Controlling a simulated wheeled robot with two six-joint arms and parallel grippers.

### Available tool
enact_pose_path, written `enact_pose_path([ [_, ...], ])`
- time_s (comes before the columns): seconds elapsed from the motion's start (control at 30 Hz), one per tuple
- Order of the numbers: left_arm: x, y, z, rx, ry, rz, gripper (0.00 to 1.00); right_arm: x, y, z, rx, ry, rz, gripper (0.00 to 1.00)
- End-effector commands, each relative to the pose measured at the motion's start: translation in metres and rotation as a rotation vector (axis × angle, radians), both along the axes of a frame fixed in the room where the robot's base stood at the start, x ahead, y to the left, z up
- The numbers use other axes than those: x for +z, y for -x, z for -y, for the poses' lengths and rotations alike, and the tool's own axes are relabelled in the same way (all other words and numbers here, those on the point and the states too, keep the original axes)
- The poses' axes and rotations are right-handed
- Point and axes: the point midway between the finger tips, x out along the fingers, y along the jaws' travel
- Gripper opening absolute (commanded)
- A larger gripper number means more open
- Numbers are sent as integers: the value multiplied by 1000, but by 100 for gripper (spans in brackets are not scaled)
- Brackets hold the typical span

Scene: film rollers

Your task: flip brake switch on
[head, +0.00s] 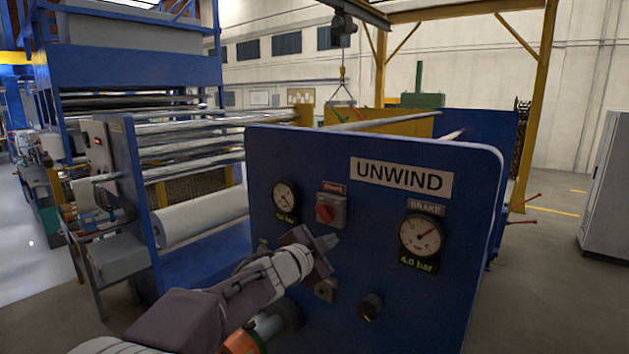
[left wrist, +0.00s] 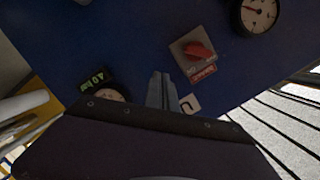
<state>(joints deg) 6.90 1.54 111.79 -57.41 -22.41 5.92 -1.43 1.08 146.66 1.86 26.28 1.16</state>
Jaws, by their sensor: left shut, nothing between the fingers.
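The blue UNWIND panel (head: 455,175) faces me. The BRAKE gauge (head: 421,235) is on its right, with a green 4.0 bar readout below. A dark round knob (head: 370,306) sticks out lower down. My left gripper is shut and empty, in front of the panel below the red rotary switch (head: 330,210). In the left wrist view its fingertips (left wrist: 160,86) point at the panel, apart from the red switch (left wrist: 201,51). My right gripper is out of view.
A second gauge (head: 285,194) is at the panel's left; it also shows in the left wrist view (left wrist: 258,14). A machine with rollers (head: 195,214) stands at the left. A grey cabinet (head: 603,190) stands at the far right. Floor (head: 545,275) is clear between panel and cabinet.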

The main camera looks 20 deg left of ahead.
Motion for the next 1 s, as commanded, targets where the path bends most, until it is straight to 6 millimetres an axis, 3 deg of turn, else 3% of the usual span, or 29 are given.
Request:
enact_pose_path([
  [0.03, 36, -1, -6, 11, -2, 8, 0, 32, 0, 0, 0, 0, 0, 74],
  [0.2, 60, -2, -16, 32, 0, 7, 0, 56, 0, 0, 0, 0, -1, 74],
  [0.67, 59, -3, -19, 39, 1, 6, 0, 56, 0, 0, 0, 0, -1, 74],
  [0.77, 58, -13, -17, 37, 2, 6, 0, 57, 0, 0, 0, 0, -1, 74],
  [1.0, 50, -61, -8, 37, 1, 3, 0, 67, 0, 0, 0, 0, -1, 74],
])
